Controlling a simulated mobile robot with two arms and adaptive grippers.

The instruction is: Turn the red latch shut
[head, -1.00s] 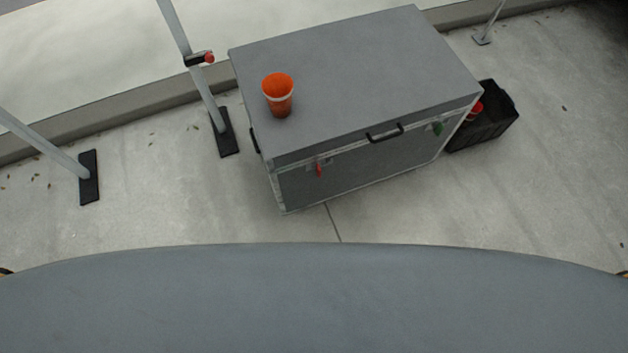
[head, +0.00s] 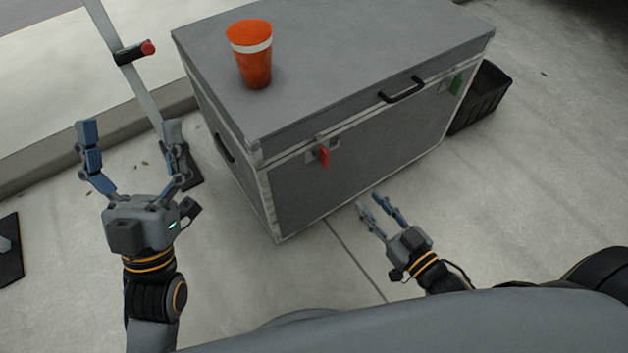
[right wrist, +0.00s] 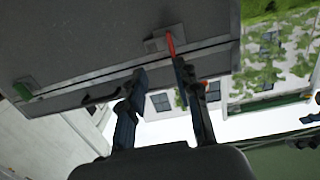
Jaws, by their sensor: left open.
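The red latch (head: 324,156) is on the front of the grey case (head: 350,165), near its left corner, just under the lid seam, and points down. A green latch (head: 456,84) sits near the right corner. My right gripper (head: 370,198) is open and empty, low in front of the case and right of the red latch. In the right wrist view the red latch (right wrist: 171,45) shows beyond one fingertip of my right gripper (right wrist: 158,70); I cannot tell whether they touch. My left gripper (head: 129,124) is open and empty, left of the case.
An orange cup (head: 254,70) stands on the case lid. A black handle (head: 402,90) sticks out at the lid's front edge. A black crate (head: 483,97) stands right of the case. A pole (head: 140,88) with a red-ended clamp stands behind my left gripper. The floor in front is clear.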

